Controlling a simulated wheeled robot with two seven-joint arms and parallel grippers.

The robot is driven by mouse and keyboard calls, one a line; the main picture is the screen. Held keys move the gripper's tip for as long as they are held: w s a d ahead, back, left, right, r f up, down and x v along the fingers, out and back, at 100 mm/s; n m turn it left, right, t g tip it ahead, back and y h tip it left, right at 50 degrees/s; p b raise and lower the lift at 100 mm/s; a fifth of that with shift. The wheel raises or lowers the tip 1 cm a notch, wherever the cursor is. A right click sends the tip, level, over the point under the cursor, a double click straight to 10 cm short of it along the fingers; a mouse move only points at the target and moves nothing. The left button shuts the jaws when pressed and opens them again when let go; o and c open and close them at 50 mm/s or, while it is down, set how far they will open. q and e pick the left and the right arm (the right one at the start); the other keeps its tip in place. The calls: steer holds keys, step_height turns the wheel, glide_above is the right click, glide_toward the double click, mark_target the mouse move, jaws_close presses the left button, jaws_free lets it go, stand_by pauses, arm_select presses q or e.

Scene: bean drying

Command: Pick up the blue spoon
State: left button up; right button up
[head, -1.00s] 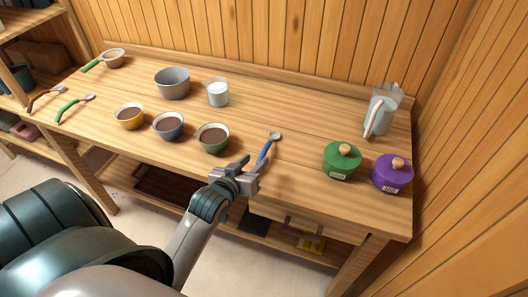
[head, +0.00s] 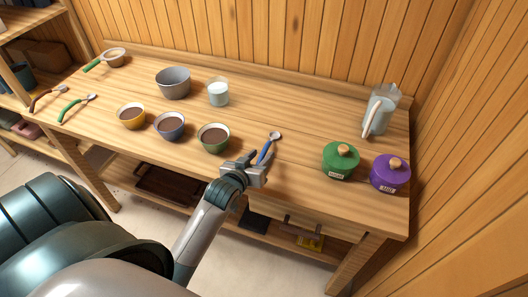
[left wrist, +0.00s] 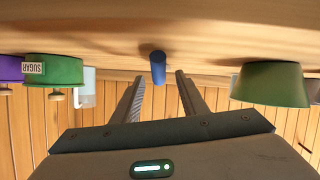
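The blue spoon (head: 266,149) lies near the front edge of the table, its pale bowl pointing to the back and its blue handle to the front. My left gripper (head: 256,164) is low at the table's front edge, at the handle end. In the left wrist view, which looks upside down, the blue handle end (left wrist: 158,66) shows just beyond and between the two parted fingertips (left wrist: 159,78). The fingers are open with nothing between them. My right gripper is not in view.
A green bowl (head: 214,137) stands left of the spoon, with blue (head: 169,126) and yellow bowls further left. A green jar (head: 340,160) and a purple jar (head: 390,173) stand to the right. A glass (head: 218,93) is behind. The wood between spoon and green jar is clear.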

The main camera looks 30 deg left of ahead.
arm_select(q)
steer(key=shift+x, duration=1.25)
jaws_close()
